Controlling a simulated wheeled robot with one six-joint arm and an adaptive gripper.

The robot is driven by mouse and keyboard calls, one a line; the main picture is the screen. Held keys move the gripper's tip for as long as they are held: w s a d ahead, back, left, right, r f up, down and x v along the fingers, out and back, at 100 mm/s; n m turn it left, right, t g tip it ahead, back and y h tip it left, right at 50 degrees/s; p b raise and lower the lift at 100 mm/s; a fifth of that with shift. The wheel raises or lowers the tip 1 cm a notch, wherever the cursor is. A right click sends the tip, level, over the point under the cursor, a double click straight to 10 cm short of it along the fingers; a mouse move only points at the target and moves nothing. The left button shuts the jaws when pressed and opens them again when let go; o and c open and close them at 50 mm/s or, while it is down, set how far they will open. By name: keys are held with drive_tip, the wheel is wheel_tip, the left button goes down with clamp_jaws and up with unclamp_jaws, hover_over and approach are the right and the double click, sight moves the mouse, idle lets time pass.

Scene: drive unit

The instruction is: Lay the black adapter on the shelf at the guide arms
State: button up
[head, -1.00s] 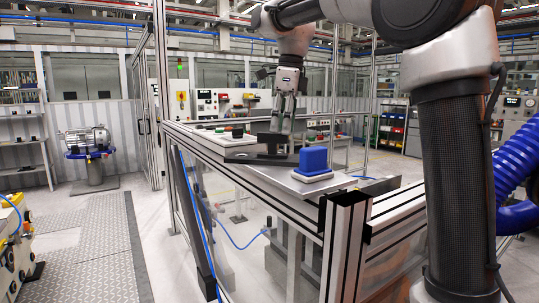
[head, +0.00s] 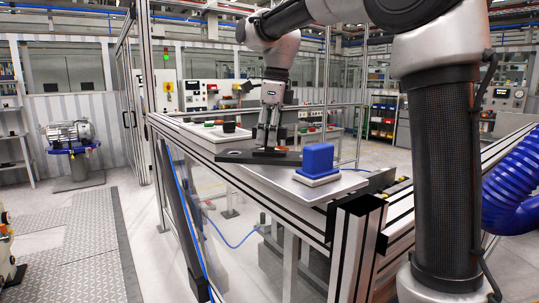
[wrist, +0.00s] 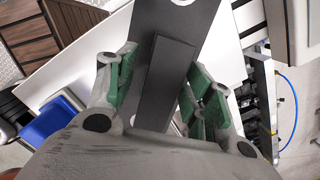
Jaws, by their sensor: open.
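The black adapter (head: 237,157) is a long, flat dark plate on the pale shelf (head: 262,180) in the head view. In the wrist view its plate (wrist: 205,12), with a round hole at the top edge, carries a raised dark bar (wrist: 166,75). My gripper (head: 267,147) points down over the adapter. In the wrist view my gripper (wrist: 165,95) is open, with green pads on either side of the bar and visible gaps. I cannot make out the guide arms clearly.
A blue block (head: 317,158) on a white pad stands just right of the adapter, close to my gripper. Several round buttons (head: 229,127) lie behind left. An aluminium frame post (head: 352,235) rises at the shelf's near corner. Open floor lies left.

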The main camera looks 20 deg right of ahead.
wheel_tip(320, 180, down, 2)
drive_tip(key=shift+a+f, duration=0.15)
drive_tip(key=shift+c, duration=0.2)
clamp_jaws()
drive_tip(key=shift+w, duration=0.1)
